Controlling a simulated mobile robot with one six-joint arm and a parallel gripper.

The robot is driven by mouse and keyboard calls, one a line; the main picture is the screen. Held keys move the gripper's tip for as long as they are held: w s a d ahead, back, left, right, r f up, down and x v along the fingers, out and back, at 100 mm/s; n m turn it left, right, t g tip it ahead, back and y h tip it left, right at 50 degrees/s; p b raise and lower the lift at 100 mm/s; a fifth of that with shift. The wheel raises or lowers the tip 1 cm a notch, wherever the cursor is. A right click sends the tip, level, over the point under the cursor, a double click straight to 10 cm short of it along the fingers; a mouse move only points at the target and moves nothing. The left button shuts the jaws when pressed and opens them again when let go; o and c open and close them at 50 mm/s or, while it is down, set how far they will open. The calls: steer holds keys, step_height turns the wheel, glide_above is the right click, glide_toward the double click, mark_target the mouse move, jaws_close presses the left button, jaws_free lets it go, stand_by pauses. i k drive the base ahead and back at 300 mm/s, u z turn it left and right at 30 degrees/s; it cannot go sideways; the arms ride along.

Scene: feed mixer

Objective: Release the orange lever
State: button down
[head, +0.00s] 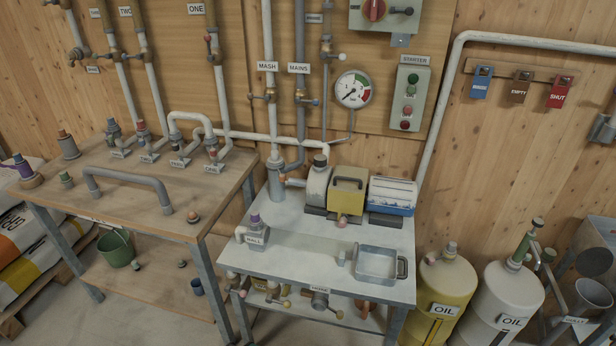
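I cannot single out an orange lever with certainty in the head view. A small orange-brown part (363,308) shows under the front edge of the grey table, partly hidden by the table top and leg. Brass-coloured valve fittings (277,297) sit beside it on the lower level. Valves with small levers are on the MASH pipe (268,97) and the MAINS pipe (300,98). My gripper is not in view.
The grey table (300,255) carries a yellow-fronted unit (347,194), a blue and white box (391,195) and an open metal tray (378,262). A wooden bench (140,190) stands left. OIL drums (446,290) stand right. Bare floor shows front left.

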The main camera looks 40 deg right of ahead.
mark_target(282, 177)
steer(key=u, duration=0.65)
steer(key=k, duration=0.1)
steer(key=z, duration=1.85)
steer(key=k, duration=0.95)
steer(key=u, duration=0.15)
steer(key=i, duration=0.85)
steer(key=z, duration=0.05)
